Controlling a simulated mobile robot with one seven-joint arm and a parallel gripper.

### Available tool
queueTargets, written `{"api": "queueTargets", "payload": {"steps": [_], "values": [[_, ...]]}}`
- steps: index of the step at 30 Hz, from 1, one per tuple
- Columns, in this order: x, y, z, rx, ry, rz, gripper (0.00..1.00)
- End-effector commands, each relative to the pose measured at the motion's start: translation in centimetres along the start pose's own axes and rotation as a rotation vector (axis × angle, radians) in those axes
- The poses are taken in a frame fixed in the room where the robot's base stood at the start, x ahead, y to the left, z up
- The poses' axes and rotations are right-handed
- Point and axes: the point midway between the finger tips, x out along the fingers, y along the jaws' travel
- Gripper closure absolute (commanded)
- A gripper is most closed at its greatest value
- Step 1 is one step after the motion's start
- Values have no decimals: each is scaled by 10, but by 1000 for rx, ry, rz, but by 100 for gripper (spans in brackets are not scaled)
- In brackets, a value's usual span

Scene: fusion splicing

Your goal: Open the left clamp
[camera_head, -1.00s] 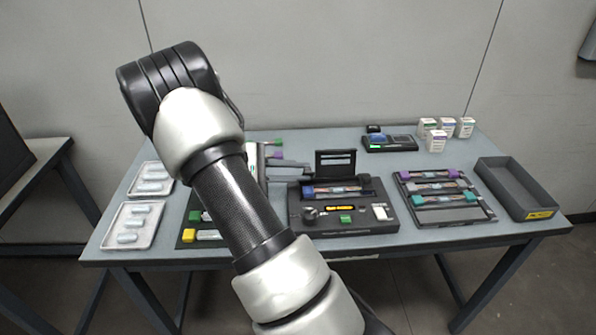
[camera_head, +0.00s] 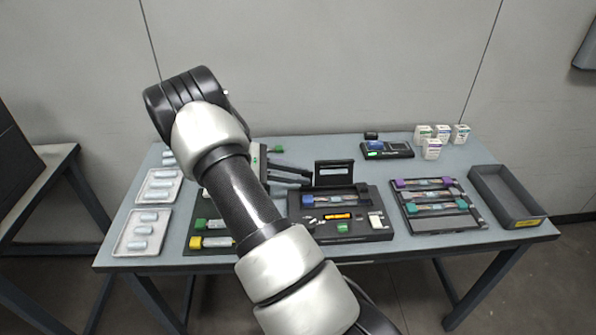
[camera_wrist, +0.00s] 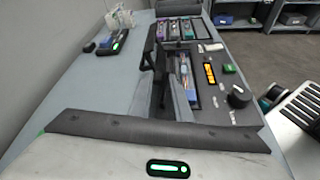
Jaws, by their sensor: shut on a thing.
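The fusion splicer (camera_head: 375,232) is a dark box on the table with its lid (camera_head: 333,173) standing up at the back. A fibre holder with blue ends (camera_head: 335,201) lies across its middle. My gripper (camera_head: 308,177) reaches in from the left, its two dark fingers over the splicer's left end beside the lid. In the wrist view, my gripper (camera_wrist: 170,82) points along the splicer, beside the raised lid (camera_wrist: 151,52). The fingers are close together on the left clamp, which is mostly hidden between them; its exact position is hard to see.
A rack of coloured holders (camera_head: 438,212) and an empty dark bin (camera_head: 510,208) stand to the right. White boxes (camera_head: 431,148) and a small black device (camera_head: 387,151) are behind. Trays of pale tubes (camera_head: 142,232) lie left. An orange-lit display (camera_wrist: 209,73) and knob (camera_wrist: 239,96) are beside the holder.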

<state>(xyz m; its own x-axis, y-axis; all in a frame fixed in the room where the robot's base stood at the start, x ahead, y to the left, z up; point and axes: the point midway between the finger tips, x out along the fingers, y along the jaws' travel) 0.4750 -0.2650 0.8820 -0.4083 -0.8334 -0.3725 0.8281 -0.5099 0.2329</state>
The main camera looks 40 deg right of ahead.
Motion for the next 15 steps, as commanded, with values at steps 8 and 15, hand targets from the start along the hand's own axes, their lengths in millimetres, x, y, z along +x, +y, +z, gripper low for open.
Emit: {"api": "queueTargets", "payload": {"steps": [8, 15], "values": [[-1, 11, 1, -102, 0, -35, 100], [-1, 12, 0, -134, 1, -46, 100]]}}
